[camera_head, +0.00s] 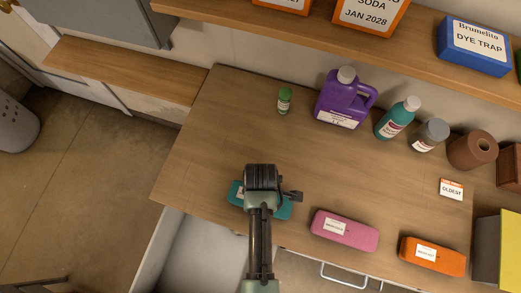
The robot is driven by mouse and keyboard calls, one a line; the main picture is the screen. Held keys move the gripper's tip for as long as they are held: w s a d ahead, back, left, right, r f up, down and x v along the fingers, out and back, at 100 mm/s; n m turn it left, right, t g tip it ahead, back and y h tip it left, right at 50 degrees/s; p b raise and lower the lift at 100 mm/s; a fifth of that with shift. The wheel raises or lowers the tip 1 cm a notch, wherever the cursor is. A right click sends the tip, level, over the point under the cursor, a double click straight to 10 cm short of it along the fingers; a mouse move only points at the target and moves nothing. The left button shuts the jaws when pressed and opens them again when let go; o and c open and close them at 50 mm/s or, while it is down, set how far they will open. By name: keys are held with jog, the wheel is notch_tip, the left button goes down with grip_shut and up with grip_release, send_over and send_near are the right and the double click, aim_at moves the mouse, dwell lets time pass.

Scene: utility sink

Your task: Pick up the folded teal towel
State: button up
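The folded teal towel (237,190) lies on the wooden counter near its front edge. My arm and the wrist end hide its middle. Its left end and a strip on its right side (284,210) show on either side of my arm. My gripper (262,178) is above or at the towel, seen from over the arm. Its fingertips are hidden, so I cannot tell whether it is open or touching the towel.
A pink bundle (344,230) and an orange bundle (432,256), each labelled, lie to the right along the front edge. A green-capped small bottle (284,101), purple jug (342,100), teal bottle (397,118), jar (429,136) and brown roll (472,150) stand behind. The counter's left is clear.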

jog(key=shift+f, duration=0.15)
jog(key=c, duration=1.2)
